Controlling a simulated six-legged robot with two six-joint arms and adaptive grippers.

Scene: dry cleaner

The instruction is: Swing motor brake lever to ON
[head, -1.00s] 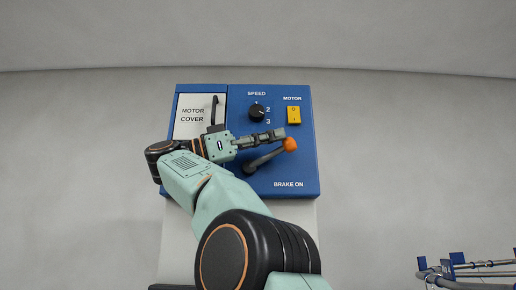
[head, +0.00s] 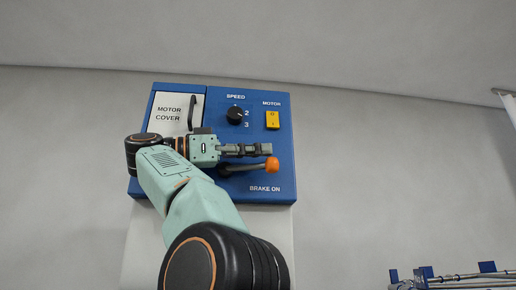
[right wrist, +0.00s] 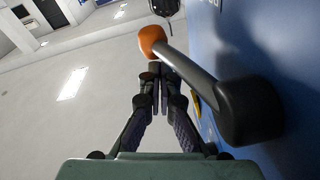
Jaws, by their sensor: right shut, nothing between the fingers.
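The brake lever (head: 248,167) is a grey arm with an orange knob (head: 272,164), on the lower part of the blue motor panel (head: 212,92). It points right, close to level, above the "BRAKE ON" label (head: 265,189). My right gripper (head: 268,149) is shut and empty, its fingers lying along the lever's upper side. In the right wrist view the shut fingertips (right wrist: 160,72) are beside the lever arm (right wrist: 186,67), below the orange knob (right wrist: 152,39); I cannot tell whether they touch. My left gripper is out of view.
The panel also carries a white motor cover (head: 167,116) with a black handle, a black speed knob (head: 236,115) and a yellow motor switch (head: 272,119). Blue-and-grey rails (head: 455,277) show at the lower right. The wall around the panel is clear.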

